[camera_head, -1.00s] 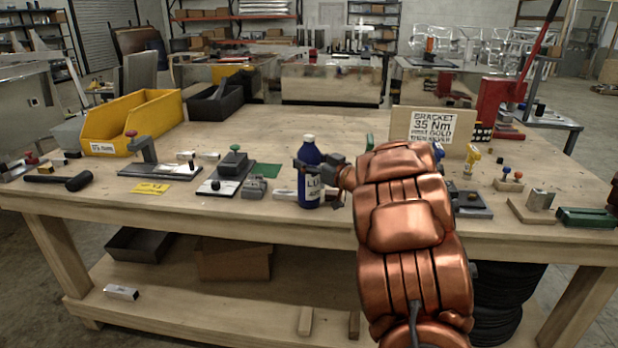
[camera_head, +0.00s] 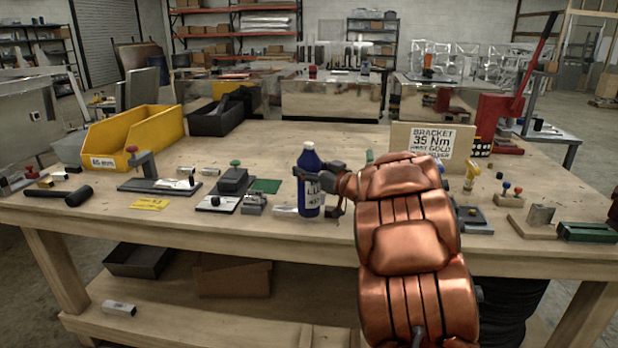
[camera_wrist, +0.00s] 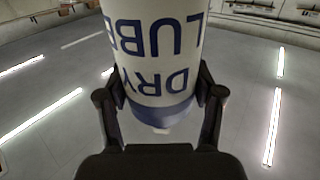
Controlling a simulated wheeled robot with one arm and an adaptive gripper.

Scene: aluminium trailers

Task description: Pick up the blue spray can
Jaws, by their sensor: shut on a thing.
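The blue spray can (camera_head: 309,168) has a white label with blue lettering and a pale cap. It stands upright near the bench's front edge, at mid-picture in the head view. I cannot tell whether its base touches the bench top. My gripper (camera_head: 318,176) reaches from the right and is shut around the can. In the wrist view the can (camera_wrist: 160,60) appears upside down, reading "DRY LUBE". The fingers of my gripper (camera_wrist: 160,98) lie on both sides of it near its blue shoulder. My copper-coloured arm hides part of the bench to the right.
On the wooden bench (camera_head: 340,140), a grey clamp block (camera_head: 233,181) and small metal parts (camera_head: 254,204) lie left of the can. A yellow bin (camera_head: 130,140) stands back left. A bracket sign board (camera_head: 432,143) and red press (camera_head: 500,115) stand right. Bench behind the can is largely clear.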

